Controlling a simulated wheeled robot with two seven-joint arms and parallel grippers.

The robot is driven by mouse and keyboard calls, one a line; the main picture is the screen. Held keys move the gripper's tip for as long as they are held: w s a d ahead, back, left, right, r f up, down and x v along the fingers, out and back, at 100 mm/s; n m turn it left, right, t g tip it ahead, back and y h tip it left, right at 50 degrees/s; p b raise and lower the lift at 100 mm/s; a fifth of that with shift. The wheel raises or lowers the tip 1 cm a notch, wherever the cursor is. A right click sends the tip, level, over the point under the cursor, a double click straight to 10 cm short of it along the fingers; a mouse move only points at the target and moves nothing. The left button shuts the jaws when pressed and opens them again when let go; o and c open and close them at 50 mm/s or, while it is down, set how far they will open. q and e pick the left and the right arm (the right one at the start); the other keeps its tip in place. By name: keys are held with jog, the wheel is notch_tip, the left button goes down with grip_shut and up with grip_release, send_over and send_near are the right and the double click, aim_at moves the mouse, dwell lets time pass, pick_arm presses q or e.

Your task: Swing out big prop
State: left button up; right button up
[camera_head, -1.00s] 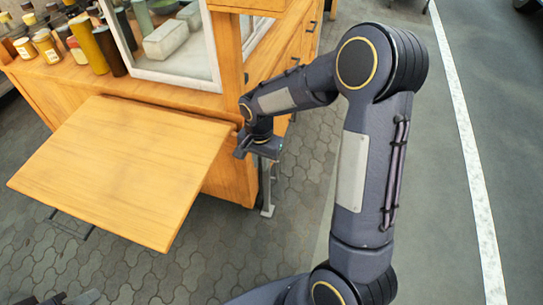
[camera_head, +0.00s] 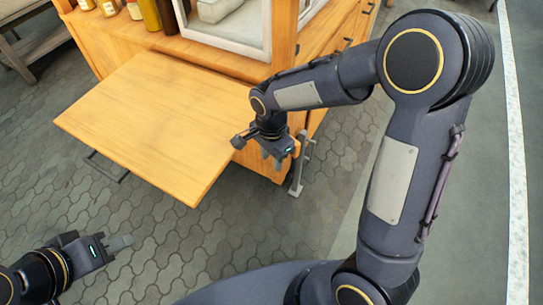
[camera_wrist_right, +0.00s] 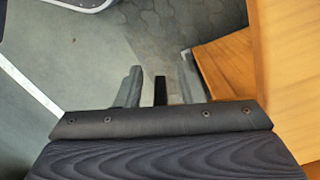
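A grey metal post-like part (camera_head: 300,165), perhaps the big prop, stands at the near right corner of the wooden cart. My right gripper (camera_head: 279,158) points down just left of it, beside the flap's corner. In the right wrist view my right gripper (camera_wrist_right: 160,90) has its two fingers apart. A thin dark bar (camera_wrist_right: 160,91) shows between them; I cannot tell whether it touches either finger or what it belongs to. My left gripper (camera_head: 112,246) is low at the left, over the paving, away from the cart; its finger gap is unclear.
The wooden flap (camera_head: 150,120) juts out level from the cart, with a dark bracket (camera_head: 105,165) beneath its outer edge. Bottles (camera_head: 150,14) and a glass case (camera_head: 225,40) stand on the cart. The paving (camera_head: 240,235) in front is clear.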

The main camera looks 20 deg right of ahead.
notch_tip(320, 180, up, 8)
jog(key=p, duration=0.1)
jog(key=shift+f, duration=0.2)
jog(key=shift+c, duration=0.3)
